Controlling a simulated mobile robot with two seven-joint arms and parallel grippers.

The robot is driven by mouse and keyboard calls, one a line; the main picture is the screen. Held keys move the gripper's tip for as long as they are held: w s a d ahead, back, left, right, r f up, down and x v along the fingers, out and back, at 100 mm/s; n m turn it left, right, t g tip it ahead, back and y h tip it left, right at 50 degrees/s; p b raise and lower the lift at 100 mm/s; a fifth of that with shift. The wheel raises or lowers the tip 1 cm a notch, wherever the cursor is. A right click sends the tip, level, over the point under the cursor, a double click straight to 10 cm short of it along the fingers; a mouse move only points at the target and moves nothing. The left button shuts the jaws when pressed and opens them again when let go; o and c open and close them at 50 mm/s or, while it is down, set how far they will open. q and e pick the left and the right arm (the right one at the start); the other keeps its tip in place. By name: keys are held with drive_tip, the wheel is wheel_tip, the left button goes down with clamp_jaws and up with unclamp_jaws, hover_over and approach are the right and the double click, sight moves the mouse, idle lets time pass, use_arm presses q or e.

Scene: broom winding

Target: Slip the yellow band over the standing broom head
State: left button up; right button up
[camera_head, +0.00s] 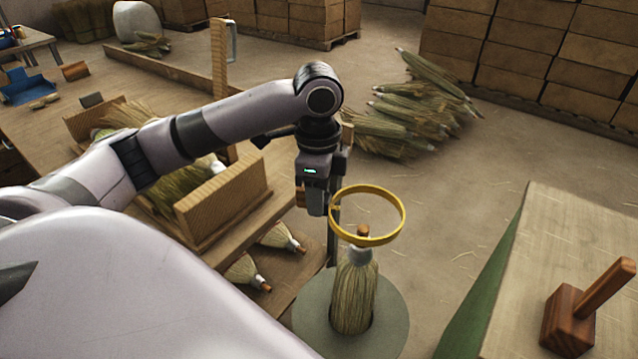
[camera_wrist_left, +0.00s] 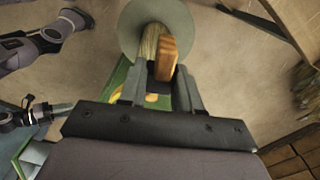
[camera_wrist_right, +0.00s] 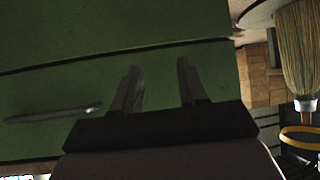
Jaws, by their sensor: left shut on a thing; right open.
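The broom head (camera_head: 353,290) stands upright on a round grey-green stand (camera_head: 396,318), its pale collar and brown peg uppermost. My left gripper (camera_head: 326,210) is shut on the left side of the yellow band (camera_head: 403,217) and holds it roughly level over the broom head's top. In the head view the peg shows inside the ring; whether the band encircles it is unclear. The right wrist view shows the band (camera_wrist_right: 300,143) clear of the bristles, at the collar end. In the left wrist view my fingers partly hide the band (camera_wrist_left: 152,97). My right gripper (camera_wrist_right: 158,74) is open and empty.
A wooden bin (camera_head: 225,205) with broom heads stands left of the stand. A table with a wooden mallet (camera_head: 568,325) is at right. Bundles (camera_head: 415,105) lie on the floor behind. A green panel with a handle (camera_wrist_right: 55,114) faces my right gripper.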

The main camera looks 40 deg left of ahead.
use_arm(q)
wheel_tip(320, 180, down, 2)
drive_tip(key=shift+f, duration=0.1)
drive_tip(key=shift+f+b, duration=4.75)
drive_tip(key=shift+f, duration=9.7)
wheel_tip(320, 180, down, 2)
drive_tip(key=shift+b, duration=0.5)
drive_tip(key=shift+f+b, duration=0.6)
drive_tip(key=shift+f, duration=0.75)
